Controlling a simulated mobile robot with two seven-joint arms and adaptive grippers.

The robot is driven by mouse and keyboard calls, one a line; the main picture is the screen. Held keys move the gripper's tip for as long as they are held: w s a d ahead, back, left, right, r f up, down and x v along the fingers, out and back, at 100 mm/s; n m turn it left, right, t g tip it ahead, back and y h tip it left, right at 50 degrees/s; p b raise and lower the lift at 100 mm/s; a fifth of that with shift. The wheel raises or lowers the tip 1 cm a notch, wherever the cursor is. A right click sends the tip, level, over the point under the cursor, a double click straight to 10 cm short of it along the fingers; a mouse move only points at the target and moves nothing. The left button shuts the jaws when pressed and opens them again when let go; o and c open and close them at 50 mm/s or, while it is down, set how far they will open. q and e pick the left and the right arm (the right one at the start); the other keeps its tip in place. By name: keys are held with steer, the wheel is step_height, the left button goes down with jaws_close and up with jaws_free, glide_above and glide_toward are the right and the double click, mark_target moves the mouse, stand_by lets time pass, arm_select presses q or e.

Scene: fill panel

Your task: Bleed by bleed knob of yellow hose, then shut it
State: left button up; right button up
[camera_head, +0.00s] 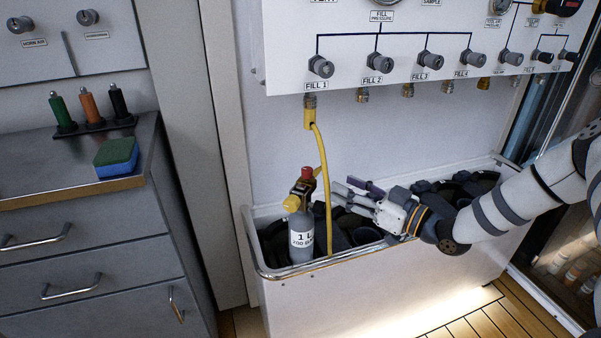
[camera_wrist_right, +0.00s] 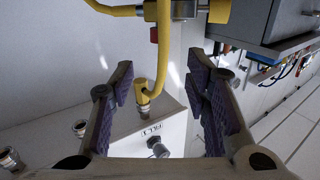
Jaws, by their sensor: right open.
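The yellow hose (camera_head: 323,170) hangs from the fitting under the FILL 1 knob (camera_head: 321,66) and curves down past a grey bottle (camera_head: 301,238). The bottle stands upright at the left end of a white bin. Its valve has a red knob (camera_head: 307,173) on top and a yellow part (camera_head: 291,203) on the left; which one is the bleed knob I cannot tell. My right gripper (camera_head: 345,190) is open just right of the hose, fingers pointing left. In the right wrist view the hose (camera_wrist_right: 164,50) runs between and beyond the open fingers. My left gripper is not in view.
The white bin (camera_head: 390,285) has a metal rail and holds other dark bottles below my right gripper. The fill panel (camera_head: 400,35) with several knobs is above.

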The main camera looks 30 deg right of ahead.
mark_target(311, 172)
steer(key=b+x, duration=0.1)
steer(key=x, duration=0.4)
steer(key=b+x, duration=0.1)
steer(key=x, duration=0.4)
steer(key=shift+w+f, duration=0.2)
steer(key=shift+f, duration=0.05)
steer(key=shift+w+r, duration=0.15)
steer(key=shift+w, duration=0.05)
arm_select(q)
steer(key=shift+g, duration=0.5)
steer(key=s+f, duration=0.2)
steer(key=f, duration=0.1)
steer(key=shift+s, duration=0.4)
arm_select(e)
steer(key=shift+a, duration=0.1)
jaws_close()
